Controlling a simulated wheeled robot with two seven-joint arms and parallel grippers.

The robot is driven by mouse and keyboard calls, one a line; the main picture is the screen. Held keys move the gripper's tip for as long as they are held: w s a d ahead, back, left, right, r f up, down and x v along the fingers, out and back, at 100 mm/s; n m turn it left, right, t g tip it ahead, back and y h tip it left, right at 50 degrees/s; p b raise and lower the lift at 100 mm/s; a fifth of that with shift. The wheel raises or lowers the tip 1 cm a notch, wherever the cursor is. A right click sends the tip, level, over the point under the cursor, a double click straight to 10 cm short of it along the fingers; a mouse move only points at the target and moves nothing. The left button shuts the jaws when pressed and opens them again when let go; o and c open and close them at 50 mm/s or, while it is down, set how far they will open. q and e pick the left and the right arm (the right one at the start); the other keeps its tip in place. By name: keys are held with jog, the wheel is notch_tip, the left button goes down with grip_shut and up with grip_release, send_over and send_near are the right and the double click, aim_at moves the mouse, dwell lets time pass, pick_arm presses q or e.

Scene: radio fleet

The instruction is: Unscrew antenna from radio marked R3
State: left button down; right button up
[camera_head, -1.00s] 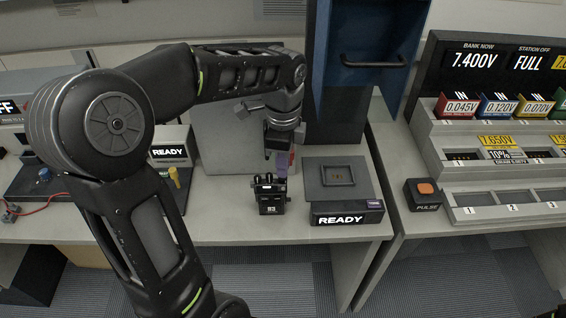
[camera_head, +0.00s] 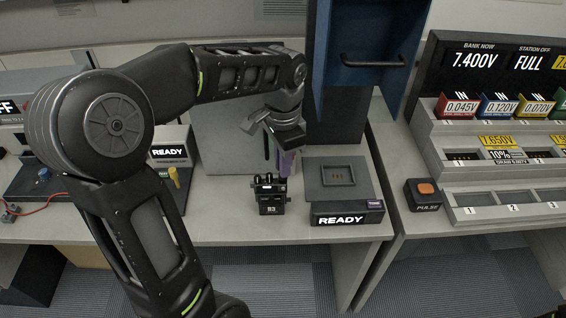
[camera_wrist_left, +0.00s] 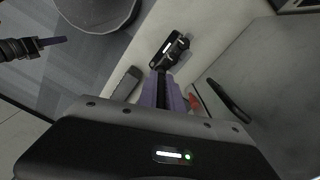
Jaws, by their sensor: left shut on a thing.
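The black radio marked R3 (camera_head: 271,204) stands upright near the bench's front edge, small knobs on top. It also shows in the left wrist view (camera_wrist_left: 170,50). My left gripper (camera_head: 286,163) is above the radio's right rear corner, pointing down. In the left wrist view its purple fingers (camera_wrist_left: 163,92) are shut on a thin black rod, which looks like the antenna. The fingers mostly hide the rod, and I cannot tell whether it still touches the radio. My right gripper (camera_wrist_left: 52,41) shows small at that view's left edge; its jaw state is unclear.
A grey pad with a READY display (camera_head: 341,219) sits right of the radio. A blue cabinet with a handle (camera_head: 374,62) stands behind. Another READY unit (camera_head: 169,152) is left, behind my arm. The orange PULSE button (camera_head: 425,188) and battery station (camera_head: 505,205) are right.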

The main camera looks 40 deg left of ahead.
pick_arm(q)
jog(key=c, duration=1.4)
grip_release()
jog(key=shift+c, duration=0.2)
jog(key=shift+r, duration=3.9)
jog(key=shift+o, duration=0.3)
